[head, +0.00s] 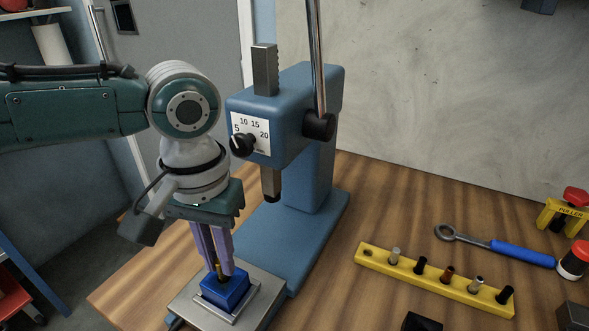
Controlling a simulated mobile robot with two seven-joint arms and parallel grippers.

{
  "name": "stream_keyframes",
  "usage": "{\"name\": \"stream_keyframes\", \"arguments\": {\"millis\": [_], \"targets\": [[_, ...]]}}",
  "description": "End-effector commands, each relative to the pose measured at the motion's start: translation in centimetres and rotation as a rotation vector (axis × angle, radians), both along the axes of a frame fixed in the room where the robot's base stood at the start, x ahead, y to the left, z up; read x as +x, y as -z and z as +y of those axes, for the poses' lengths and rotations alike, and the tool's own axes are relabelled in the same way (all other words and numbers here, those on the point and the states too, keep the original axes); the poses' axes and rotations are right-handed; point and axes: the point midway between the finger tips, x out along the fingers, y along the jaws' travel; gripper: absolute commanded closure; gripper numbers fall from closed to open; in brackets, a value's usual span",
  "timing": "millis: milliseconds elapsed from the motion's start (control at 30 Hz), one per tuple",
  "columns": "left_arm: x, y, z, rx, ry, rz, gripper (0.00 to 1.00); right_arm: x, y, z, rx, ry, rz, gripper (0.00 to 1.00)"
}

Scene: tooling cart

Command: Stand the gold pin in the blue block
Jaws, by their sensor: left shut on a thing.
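The blue block (226,293) sits in a grey metal fixture plate (248,309) at the base of the blue press. My left gripper (221,273) points down over the block, its two fingers close together. It is shut on the gold pin (219,274), which shows as a small gold piece between the fingertips. The pin's lower end is at the top of the block; I cannot tell how far it is inside. My right gripper is not in view.
A blue press (305,160) with a lever stands just behind and right of the gripper. A yellow rack (430,282) with several small pins lies at right, near a blue-handled wrench (520,253). A yellow puller (563,215) is at far right.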

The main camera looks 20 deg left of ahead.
Motion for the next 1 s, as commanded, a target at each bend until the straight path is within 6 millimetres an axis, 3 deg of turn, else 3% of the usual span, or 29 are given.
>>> {"name": "stream_keyframes", "arguments": {"millis": [467, 500, 800, 1000], "targets": [[0.00, 0.10, -0.04, -0.001, 0.001, 0.001, 1.00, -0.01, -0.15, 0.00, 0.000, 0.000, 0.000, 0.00], [0.00, 0.10, -0.04, -0.001, 0.001, 0.001, 0.83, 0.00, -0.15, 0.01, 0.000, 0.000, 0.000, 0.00], [0.00, 0.09, -0.03, -0.001, 0.001, 0.001, 0.50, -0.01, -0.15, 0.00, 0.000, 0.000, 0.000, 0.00], [-0.02, 0.10, -0.02, -0.001, 0.001, 0.001, 0.47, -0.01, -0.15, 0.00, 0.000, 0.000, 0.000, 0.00]]}}
